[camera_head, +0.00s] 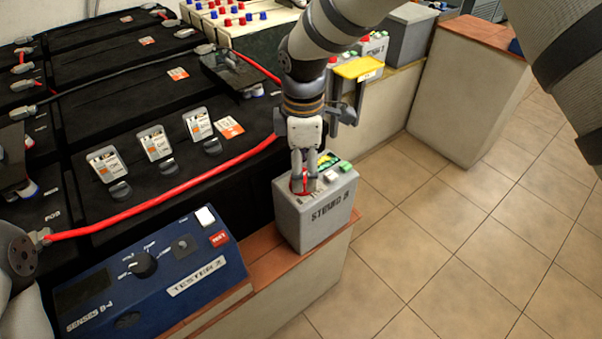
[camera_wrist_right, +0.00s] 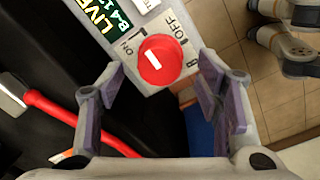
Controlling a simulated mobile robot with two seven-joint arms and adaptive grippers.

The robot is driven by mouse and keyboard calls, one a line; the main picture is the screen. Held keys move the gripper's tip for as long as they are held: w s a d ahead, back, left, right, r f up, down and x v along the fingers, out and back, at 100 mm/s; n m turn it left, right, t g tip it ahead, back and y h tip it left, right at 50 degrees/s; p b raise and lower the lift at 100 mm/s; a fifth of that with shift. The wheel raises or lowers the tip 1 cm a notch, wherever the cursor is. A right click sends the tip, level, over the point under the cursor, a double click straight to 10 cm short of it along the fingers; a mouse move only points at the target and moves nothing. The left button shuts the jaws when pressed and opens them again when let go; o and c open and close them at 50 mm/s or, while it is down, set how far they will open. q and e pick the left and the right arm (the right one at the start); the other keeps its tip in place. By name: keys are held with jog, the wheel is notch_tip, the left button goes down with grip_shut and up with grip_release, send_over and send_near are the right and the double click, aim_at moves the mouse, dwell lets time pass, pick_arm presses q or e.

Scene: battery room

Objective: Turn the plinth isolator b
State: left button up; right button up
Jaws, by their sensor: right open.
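The plinth isolator b is a red round knob (camera_wrist_right: 162,60) with a white bar on top of a grey box (camera_head: 318,218) lettered with a B. In the right wrist view, ON is printed to the knob's left and OFF above it to the right. My right gripper (camera_head: 305,178) points down at the box top and partly hides the knob in the head view. In the wrist view the right gripper (camera_wrist_right: 163,92) is open, its fingers on either side of the knob's near side. I cannot tell whether they touch it.
A blue tester (camera_head: 150,270) stands at the front left beside the box. Black battery cases (camera_head: 110,75) with red cables (camera_head: 165,198) lie to the left. Another grey box with a yellow tag (camera_head: 358,68) is behind. Tiled floor (camera_head: 440,240) is free on the right.

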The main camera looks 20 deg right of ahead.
notch_tip(320, 180, down, 2)
jog(key=shift+f, duration=0.25)
jog(key=c, duration=1.2)
pick_arm(q)
jog(key=shift+s+f, duration=0.1)
pick_arm(e)
jog(key=shift+o, duration=0.2)
pick_arm(q)
jog(key=shift+r, duration=0.2)
pick_arm(e)
jog(key=shift+m, duration=0.4)
jog(key=m+p, duration=0.1)
jog(key=m, duration=0.2)
jog(key=shift+r, duration=0.1)
jog(key=m+p, duration=0.1)
jog(key=m, duration=0.3)
jog(key=shift+m, duration=0.3)
jog(key=m, duration=0.4)
jog(key=shift+m, duration=0.3)
pick_arm(q)
jog(key=shift+w+r+t, duration=0.4)
jog(key=shift+w+r, duration=0.8)
jog(key=shift+r, duration=0.05)
pick_arm(e)
jog(key=m, duration=0.4)
jog(key=shift+a+f+m+g, duration=0.1)
jog(key=shift+f+m+g, duration=0.1)
jog(key=shift+m+g, duration=0.1)
jog(key=shift+m, duration=0.3)
